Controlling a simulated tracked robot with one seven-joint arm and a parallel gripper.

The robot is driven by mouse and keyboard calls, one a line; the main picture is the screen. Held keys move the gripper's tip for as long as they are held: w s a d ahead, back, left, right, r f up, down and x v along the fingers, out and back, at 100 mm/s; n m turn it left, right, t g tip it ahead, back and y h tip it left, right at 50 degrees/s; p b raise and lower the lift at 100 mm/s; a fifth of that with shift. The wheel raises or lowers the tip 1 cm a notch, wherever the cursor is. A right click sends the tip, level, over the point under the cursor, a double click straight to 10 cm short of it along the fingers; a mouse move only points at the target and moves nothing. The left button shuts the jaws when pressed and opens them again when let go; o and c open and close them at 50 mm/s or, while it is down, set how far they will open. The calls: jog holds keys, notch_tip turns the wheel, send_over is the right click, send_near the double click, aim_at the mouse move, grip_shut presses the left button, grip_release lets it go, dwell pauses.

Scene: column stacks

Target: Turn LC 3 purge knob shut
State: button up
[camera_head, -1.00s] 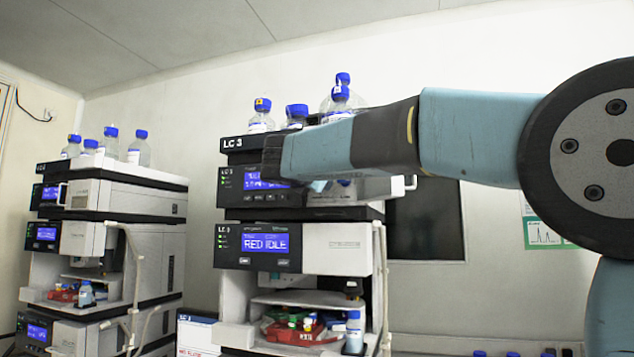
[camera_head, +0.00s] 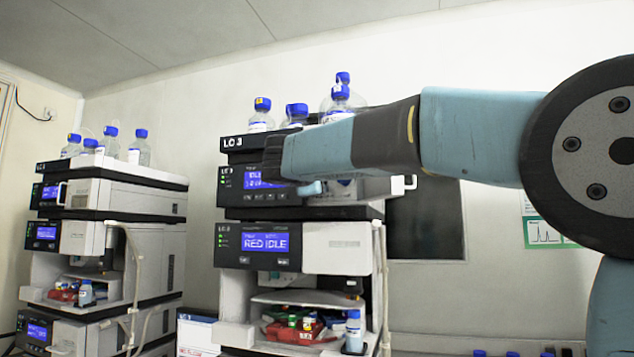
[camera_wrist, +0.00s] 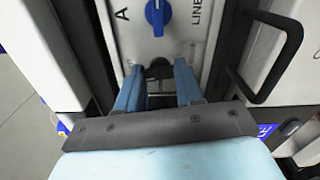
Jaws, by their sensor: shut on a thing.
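The LC 3 stack (camera_head: 345,250) stands in the middle of the head view. My gripper (camera_head: 311,188) is at the front of its upper module (camera_head: 232,190), right of that module's blue screen. In the wrist view my gripper (camera_wrist: 158,80) has its two blue fingers on either side of a dark round knob (camera_wrist: 158,68), low on a white panel, and is shut on it. The fingers and shadow hide part of the knob, so its turn angle cannot be read. A blue knob (camera_wrist: 158,15) sits above it, between the markings "A" and "LINE".
A black bar handle (camera_wrist: 285,55) stands out close to the right of my fingers in the wrist view. Blue-capped bottles (camera_head: 261,116) stand on top of LC 3. A lower module (camera_head: 340,248) shows "RED IDLE". Another stack (camera_head: 140,215) stands at left.

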jog(key=shift+f+m, duration=0.25)
jog(key=shift+m, duration=0.55)
jog(key=shift+f, duration=0.1)
jog(key=o, duration=1)
jog(key=shift+o, duration=0.2)
jog(key=shift+r, duration=0.2)
jog(key=shift+s, duration=0.25)
jog(key=v, duration=1.3)
jog(key=shift+s, duration=0.1)
